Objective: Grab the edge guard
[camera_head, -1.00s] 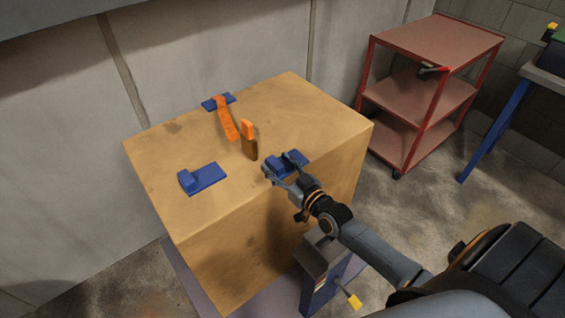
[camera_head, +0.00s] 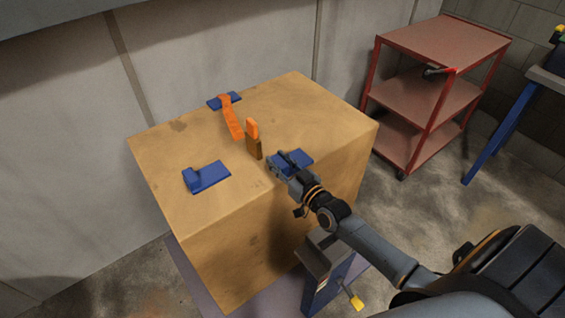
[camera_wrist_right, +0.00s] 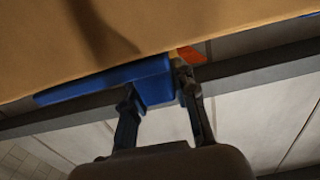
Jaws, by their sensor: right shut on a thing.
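Several blue edge guards lie on a large tan carton (camera_head: 200,225). One blue edge guard (camera_head: 298,161) is at the carton's near right edge. My right gripper (camera_head: 281,163) is shut on it, and its arm comes in from the lower right. In the right wrist view the two fingers (camera_wrist_right: 157,93) stand on either side of the raised blue part of this guard (camera_wrist_right: 152,86). The guard still looks to be at the carton top. A second guard (camera_head: 209,177) is at the left and a third (camera_head: 224,101) at the back edge. My left gripper is not in view.
An orange strap (camera_head: 231,120) runs over the back guard onto the carton top. A brown and orange upright piece (camera_head: 253,138) stands mid-carton, close to my right gripper. A red cart (camera_head: 440,45) stands at the right, with floor between it and the carton.

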